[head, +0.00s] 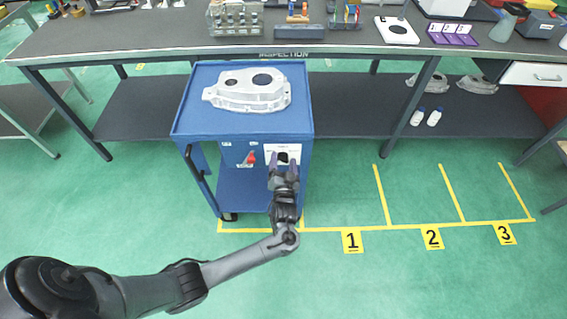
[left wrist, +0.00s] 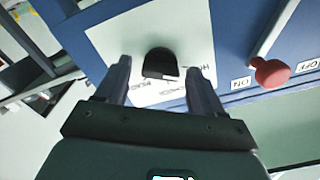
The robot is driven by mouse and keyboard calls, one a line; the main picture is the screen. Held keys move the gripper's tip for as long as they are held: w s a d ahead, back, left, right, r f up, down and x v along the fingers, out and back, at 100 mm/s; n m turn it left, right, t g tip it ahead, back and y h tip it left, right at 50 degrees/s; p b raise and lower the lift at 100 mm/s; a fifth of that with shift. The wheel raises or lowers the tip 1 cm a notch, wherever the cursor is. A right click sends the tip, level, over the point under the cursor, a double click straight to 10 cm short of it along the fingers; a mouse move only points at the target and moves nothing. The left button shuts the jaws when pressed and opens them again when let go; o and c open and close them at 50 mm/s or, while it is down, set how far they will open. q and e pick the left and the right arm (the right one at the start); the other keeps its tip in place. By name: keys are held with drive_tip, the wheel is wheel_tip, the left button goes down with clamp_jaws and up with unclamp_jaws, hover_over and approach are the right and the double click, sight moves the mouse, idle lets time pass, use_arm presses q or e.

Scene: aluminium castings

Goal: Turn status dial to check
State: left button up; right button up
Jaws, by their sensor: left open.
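The status dial is a black half-round knob (left wrist: 160,63) on a white plate (left wrist: 125,42) on the front of the blue cart. In the head view the plate (head: 294,148) shows below the cart top, partly hidden by my gripper. My left gripper (head: 284,161) is open in front of the plate. In the left wrist view its two fingers stand on either side of the knob, with gaps visible between each finger and the knob. The plate's lettering is small and partly covered, so I cannot tell which word the dial points to.
A red-knobbed lever (left wrist: 270,72) with ON and OFF labels sits on the same panel, close beside the plate. A metal casting (head: 250,90) lies on the blue cart (head: 195,125). The inspection bench (head: 150,45) stands behind. Marked floor bays on the right are empty.

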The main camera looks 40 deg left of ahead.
use_arm(q)
drive_tip(key=shift+w, duration=0.1)
drive_tip(key=shift+c, duration=0.3)
drive_tip(key=c, duration=1)
drive_tip(key=shift+r, duration=0.1)
